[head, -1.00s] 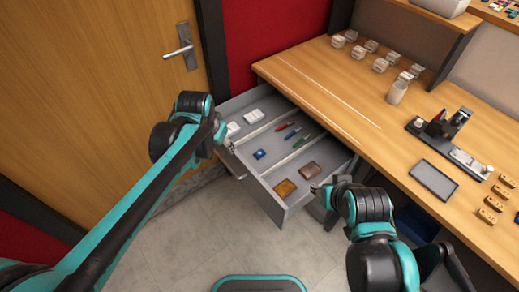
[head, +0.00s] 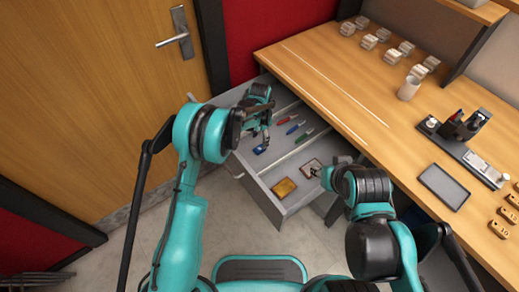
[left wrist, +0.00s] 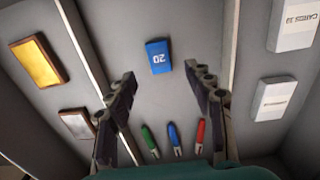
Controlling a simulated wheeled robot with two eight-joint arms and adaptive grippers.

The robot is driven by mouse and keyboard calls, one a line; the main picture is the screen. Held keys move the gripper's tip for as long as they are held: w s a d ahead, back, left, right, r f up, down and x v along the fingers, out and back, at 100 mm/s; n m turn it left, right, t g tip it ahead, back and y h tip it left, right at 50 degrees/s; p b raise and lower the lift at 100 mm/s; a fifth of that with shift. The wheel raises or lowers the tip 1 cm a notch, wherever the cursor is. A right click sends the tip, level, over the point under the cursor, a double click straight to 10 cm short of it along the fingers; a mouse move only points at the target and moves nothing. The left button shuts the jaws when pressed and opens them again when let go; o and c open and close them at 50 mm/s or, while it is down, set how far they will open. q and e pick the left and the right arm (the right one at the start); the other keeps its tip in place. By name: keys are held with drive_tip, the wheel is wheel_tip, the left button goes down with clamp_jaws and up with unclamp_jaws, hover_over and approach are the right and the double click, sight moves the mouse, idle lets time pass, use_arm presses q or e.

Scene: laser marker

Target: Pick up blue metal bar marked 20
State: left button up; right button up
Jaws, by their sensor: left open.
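The blue metal bar marked 20 (left wrist: 158,56) lies flat in the middle compartment of the open drawer, beyond my open left fingertips in the left wrist view. In the head view the blue bar (head: 260,149) shows just below my left gripper (head: 264,132). The left gripper (left wrist: 163,85) is open and empty above the drawer, its two fingers apart with the bar between their lines. My right gripper (head: 322,176) is at the drawer's right side near the desk; its fingers are too small to tell open or shut.
Dividers (left wrist: 84,50) flank the middle compartment. The desk (head: 330,85) stands to the right with a grey tray (head: 444,187).

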sight(259, 149)
use_arm(q)
wheel_tip(259, 149, down, 6)
drive_tip(key=b, duration=0.3)
drive_tip(key=shift+s+f, duration=0.1)
drive_tip(key=shift+a, duration=0.1)
clamp_jaws()
